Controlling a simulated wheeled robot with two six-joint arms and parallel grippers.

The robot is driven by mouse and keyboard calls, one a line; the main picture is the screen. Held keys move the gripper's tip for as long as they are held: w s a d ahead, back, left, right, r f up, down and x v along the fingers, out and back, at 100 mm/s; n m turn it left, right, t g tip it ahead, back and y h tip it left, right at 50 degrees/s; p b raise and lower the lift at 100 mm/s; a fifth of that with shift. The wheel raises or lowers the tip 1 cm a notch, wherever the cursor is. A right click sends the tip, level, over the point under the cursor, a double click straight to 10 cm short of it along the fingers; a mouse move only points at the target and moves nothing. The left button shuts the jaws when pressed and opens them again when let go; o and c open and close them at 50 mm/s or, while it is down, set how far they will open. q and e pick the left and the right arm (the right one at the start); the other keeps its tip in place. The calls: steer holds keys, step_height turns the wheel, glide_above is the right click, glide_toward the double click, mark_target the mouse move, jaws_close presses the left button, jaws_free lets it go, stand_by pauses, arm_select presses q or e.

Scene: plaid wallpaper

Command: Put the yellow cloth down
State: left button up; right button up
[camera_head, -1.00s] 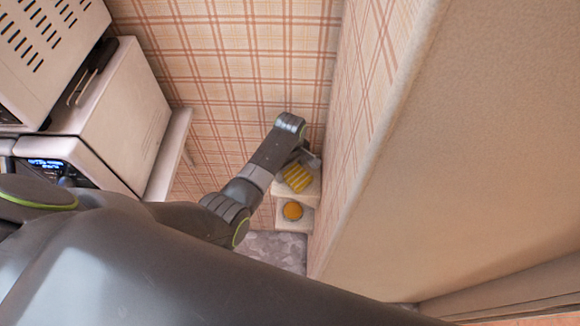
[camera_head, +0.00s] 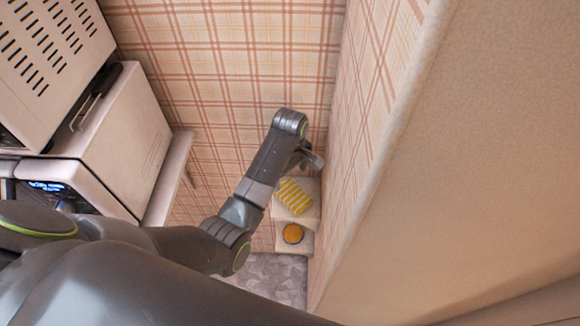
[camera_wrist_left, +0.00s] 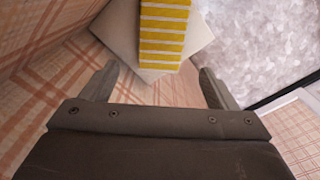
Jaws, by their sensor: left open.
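The yellow cloth (camera_head: 293,197), with white stripes, lies on the upper pale corner shelf (camera_head: 309,214). In the left wrist view the cloth (camera_wrist_left: 163,30) rests on the shelf (camera_wrist_left: 194,40) beyond the fingers and apart from them. My left gripper (camera_head: 314,160) is just above and behind the cloth in the head view. In the left wrist view its two fingers (camera_wrist_left: 157,84) are spread apart with nothing between them. My right gripper does not show.
A round orange-yellow item (camera_head: 292,234) sits on a lower shelf (camera_head: 305,246). Plaid walls (camera_head: 210,60) close in behind and to the right. White appliances (camera_head: 115,135) stand at the left. Grey patterned floor (camera_head: 270,277) shows below.

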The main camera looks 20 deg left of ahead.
arm_select(q)
steer(key=shift+r, duration=1.55)
steer(key=shift+f, duration=0.1)
